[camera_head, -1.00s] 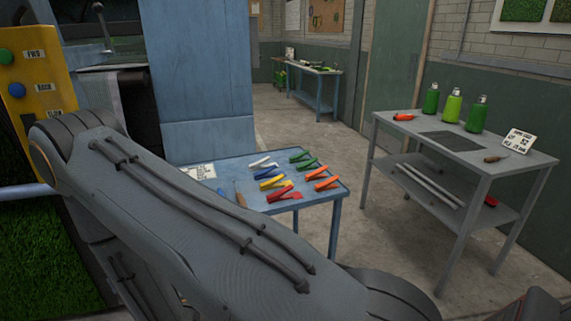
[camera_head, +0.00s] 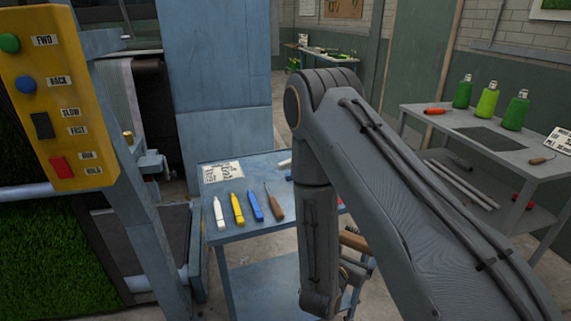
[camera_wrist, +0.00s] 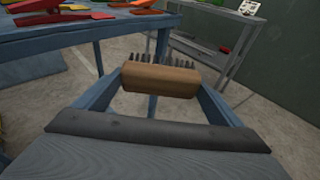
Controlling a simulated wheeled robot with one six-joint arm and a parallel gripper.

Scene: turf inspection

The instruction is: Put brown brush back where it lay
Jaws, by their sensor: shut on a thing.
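The brown brush (camera_wrist: 160,80) has a wooden block back and dark bristles. In the wrist view it lies crosswise between the two fingers of my gripper (camera_wrist: 161,84), with its bristles pointing away. My gripper is shut on it. In the head view part of the brush (camera_head: 354,241) shows behind my forearm, beside the right side of the blue table (camera_head: 250,232). The wrist view shows it in front of the table's edge (camera_wrist: 60,45), clear of the top. My arm hides the right part of the tabletop in the head view.
White, yellow and blue tools (camera_head: 238,209) and a wooden-handled pick (camera_head: 274,204) lie on the blue table beside a printed card (camera_head: 222,171). Red and orange tools (camera_wrist: 65,14) also lie there. A grey bench (camera_head: 510,154) with green bottles (camera_head: 487,100) stands right. A yellow control panel (camera_head: 45,100) is left.

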